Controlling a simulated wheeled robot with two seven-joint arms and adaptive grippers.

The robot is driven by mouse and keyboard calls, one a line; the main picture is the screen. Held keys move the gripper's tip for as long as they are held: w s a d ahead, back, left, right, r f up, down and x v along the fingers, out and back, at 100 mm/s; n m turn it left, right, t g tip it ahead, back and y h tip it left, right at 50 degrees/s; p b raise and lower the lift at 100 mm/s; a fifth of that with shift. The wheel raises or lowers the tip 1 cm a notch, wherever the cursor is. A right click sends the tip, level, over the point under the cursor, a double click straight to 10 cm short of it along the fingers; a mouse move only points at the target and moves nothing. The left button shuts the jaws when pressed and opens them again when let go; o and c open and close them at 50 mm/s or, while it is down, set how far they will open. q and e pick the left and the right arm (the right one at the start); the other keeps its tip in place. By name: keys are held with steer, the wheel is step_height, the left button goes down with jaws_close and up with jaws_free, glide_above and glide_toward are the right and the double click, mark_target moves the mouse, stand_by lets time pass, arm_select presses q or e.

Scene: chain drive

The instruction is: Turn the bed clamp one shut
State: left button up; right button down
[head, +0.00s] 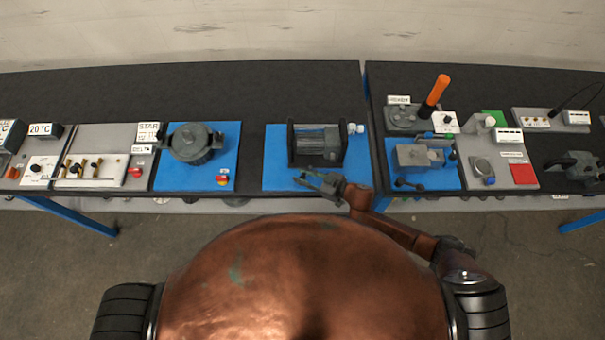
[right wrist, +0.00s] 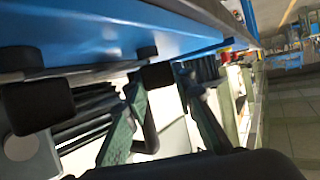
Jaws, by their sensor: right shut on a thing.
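My right gripper (head: 312,182) is at the front edge of the middle blue base plate (head: 275,157). In the right wrist view its two greenish fingers (right wrist: 165,118) are around a slim dark piece (right wrist: 149,132), which looks like a clamp handle, and are shut on it. Two black knob-like blocks, one at the left (right wrist: 36,105) and one above the fingers (right wrist: 157,75), sit along the blue edge. I cannot tell from the pictures which is bed clamp one. A dark motor-like unit (head: 318,143) stands on the plate behind the gripper. My left gripper is not in view.
A black pot-like unit (head: 193,143) stands on a blue plate to the left. A grey block fixture (head: 418,157) and an orange-handled lever (head: 435,90) stand to the right. The black table top behind is clear. A narrow gap (head: 366,100) parts the two tables.

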steer(key=shift+w+d+f+n+g+y+b, duration=0.1)
steer(key=shift+n+g+y+b, duration=0.2)
steer(key=shift+n+g, duration=0.2)
steer(key=shift+w+d+n+g+y+b, duration=0.1)
steer(key=shift+n+g+y+b, duration=0.15)
steer(key=shift+n+g, duration=0.25)
steer(key=n+g+b, duration=0.2)
steer(key=g+b, duration=0.1)
steer(key=shift+s+f+n+y+b, duration=0.1)
steer(key=shift+n+y+b, duration=0.2)
steer(key=shift+n+y, duration=0.1)
steer(key=shift+s+n+g+b, duration=0.1)
steer(key=shift+n+g+b, duration=0.6)
steer(key=shift+g+b, duration=0.3)
steer(key=c, duration=1.6)
jaws_free()
steer(key=shift+a, duration=0.1)
